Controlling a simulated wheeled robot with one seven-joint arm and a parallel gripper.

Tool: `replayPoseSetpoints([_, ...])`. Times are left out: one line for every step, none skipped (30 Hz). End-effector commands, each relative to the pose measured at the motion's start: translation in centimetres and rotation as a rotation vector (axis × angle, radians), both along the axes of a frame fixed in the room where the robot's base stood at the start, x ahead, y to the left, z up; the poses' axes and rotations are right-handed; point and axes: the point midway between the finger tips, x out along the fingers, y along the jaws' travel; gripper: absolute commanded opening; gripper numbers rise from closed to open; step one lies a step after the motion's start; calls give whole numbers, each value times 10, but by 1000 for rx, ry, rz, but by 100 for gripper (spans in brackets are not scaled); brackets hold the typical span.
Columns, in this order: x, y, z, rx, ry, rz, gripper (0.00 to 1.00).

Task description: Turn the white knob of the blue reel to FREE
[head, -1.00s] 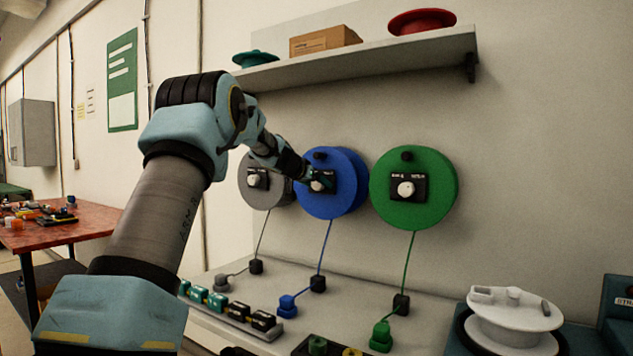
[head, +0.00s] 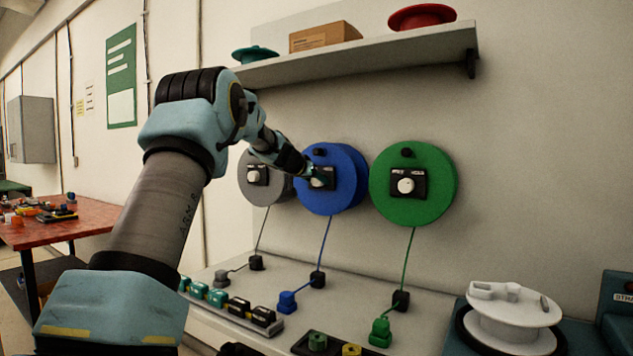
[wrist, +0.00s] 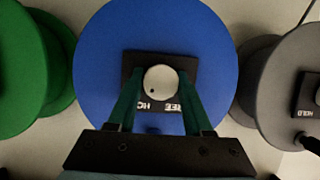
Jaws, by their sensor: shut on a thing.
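The blue reel (head: 345,165) hangs on the wall between a grey and a green one. Its round white knob (wrist: 161,80) sits on a black plate (wrist: 136,60), seen upside down in the wrist view. A small dark dot on the knob lies at its lower left there, on the side of the partly hidden HOLD label; the FREE label is at lower right. My gripper (wrist: 160,74) is shut on the knob, one finger on each side. In the head view my gripper (head: 312,170) covers most of the knob.
The green reel (head: 430,186) and grey reel (head: 256,199) stand close on either side. A shelf (head: 370,60) with a box is above. A bench (head: 350,283) with plugs and cords is below, and a white reel (head: 510,320) stands at right.

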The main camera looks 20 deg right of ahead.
Motion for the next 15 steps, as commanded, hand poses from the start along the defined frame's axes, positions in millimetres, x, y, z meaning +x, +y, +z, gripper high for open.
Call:
replayPoseSetpoints([0,0,0,0,0,1,0])
replayPoseSetpoints([0,0,0,0,0,1,0])
replayPoseSetpoints([0,0,0,-1,1,1,0])
replayPoseSetpoints([0,1,0,-2,2,1,0])
replayPoseSetpoints([0,1,0,-4,4,1,0])
replayPoseSetpoints([0,1,0,-8,8,1,0])
replayPoseSetpoints([0,1,0,-11,12,2,0])
replayPoseSetpoints([0,1,-1,-16,17,1,0])
replayPoseSetpoints([1,1,-1,-25,26,2,0])
replayPoseSetpoints([1,1,-1,-33,34,2,0])
replayPoseSetpoints([1,1,-1,-41,42,3,0])
replayPoseSetpoints([1,1,-1,-54,55,2,0])
replayPoseSetpoints([1,1,-1,-65,67,1,0])
replayPoseSetpoints([1,1,-1,-77,80,2,0])
replayPoseSetpoints([1,2,-1,-97,100,2,0])
